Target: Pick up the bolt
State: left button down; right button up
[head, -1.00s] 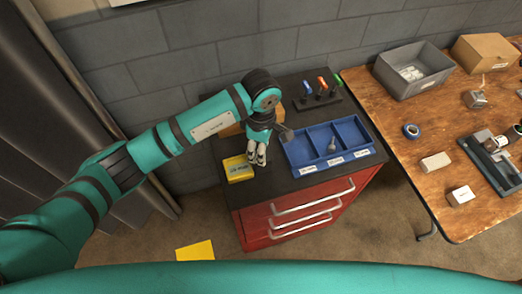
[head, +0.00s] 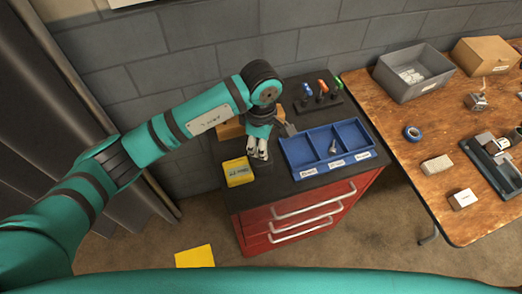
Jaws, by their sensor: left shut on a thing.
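My left gripper (head: 257,154) points down over the dark top of the red cabinet, between the yellow box and the blue tray. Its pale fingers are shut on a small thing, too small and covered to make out. A grey metal piece shaped like a bolt (head: 332,147) lies in the middle compartment of the blue tray (head: 283,150), well to the right of the gripper. I cannot tell whether the held thing is also a bolt. My right gripper is not in view.
The yellow box (head: 238,171) stands close left of the gripper. A brown box (head: 230,129) is behind my wrist. A rack of colored-handled tools (head: 318,98) stands behind the tray.

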pick_arm(q)
jog(key=shift+s+d+r+b, duration=0.1)
jog(key=shift+r+b, duration=0.2)
jog(key=shift+r, duration=0.25)
jog(key=s+d+r+b, duration=0.1)
jog(key=s+d+b, duration=0.3)
jog(key=s+d, duration=0.5)
jog(key=shift+s+r, duration=0.3)
jog(key=shift+s, duration=1.6)
jog(key=shift+d, duration=0.1)
jog(key=shift+r, duration=0.2)
